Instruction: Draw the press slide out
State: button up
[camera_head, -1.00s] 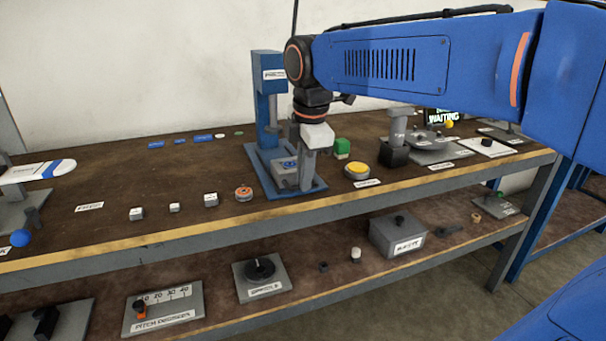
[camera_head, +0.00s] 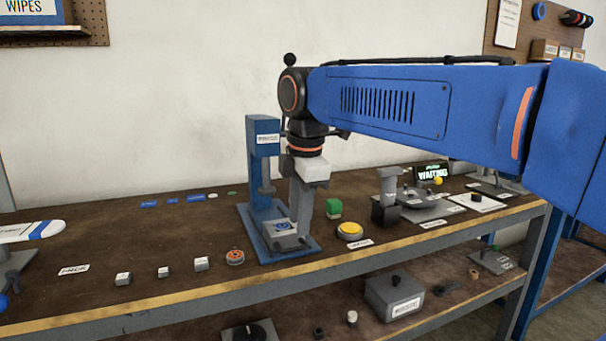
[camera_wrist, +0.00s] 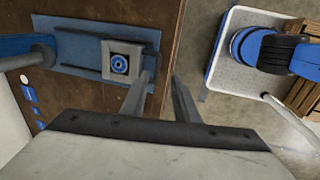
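The blue press (camera_head: 264,150) stands upright on a blue base plate near the table's front edge. Its slide (camera_head: 283,227) is a low grey block with a round blue mark, sitting on the base plate; it also shows in the wrist view (camera_wrist: 122,66). A thin bar handle (camera_wrist: 158,62) is on the slide's table-edge side. My gripper (camera_head: 301,232) points down at the front right of the slide. In the wrist view my gripper (camera_wrist: 163,78) has its fingers apart with nothing between the tips. The left fingertip overlaps the handle end; contact cannot be told.
A yellow button (camera_head: 350,230) and a green block (camera_head: 333,208) stand right of the press. An orange-topped disc (camera_head: 235,256) and small grey cubes lie to its left. A lower shelf holds a grey box (camera_head: 394,297). Floor lies beyond the table edge.

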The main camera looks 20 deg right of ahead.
notch_tip(320, 180, up, 11)
jog(key=s, duration=0.2)
jog(key=shift+f, duration=0.15)
jog(key=shift+s, duration=0.15)
jog(key=s+d+f+m+t, duration=0.1)
jog(key=s+f+m, duration=0.3)
jog(key=f, duration=0.6)
jog(key=s+d+f+m, duration=0.3)
jog(key=s+f+m, duration=0.2)
jog(key=f+m, duration=0.3)
jog(key=s+d+f+m+t, duration=0.1)
jog(key=s+f+m, duration=0.4)
jog(key=f, duration=0.9)
jog(key=shift+s+d+m+t, duration=0.15)
jog(key=shift+d+m+t, duration=0.15)
jog(key=shift+d+m, duration=0.35)
jog(key=shift+d, duration=0.15)
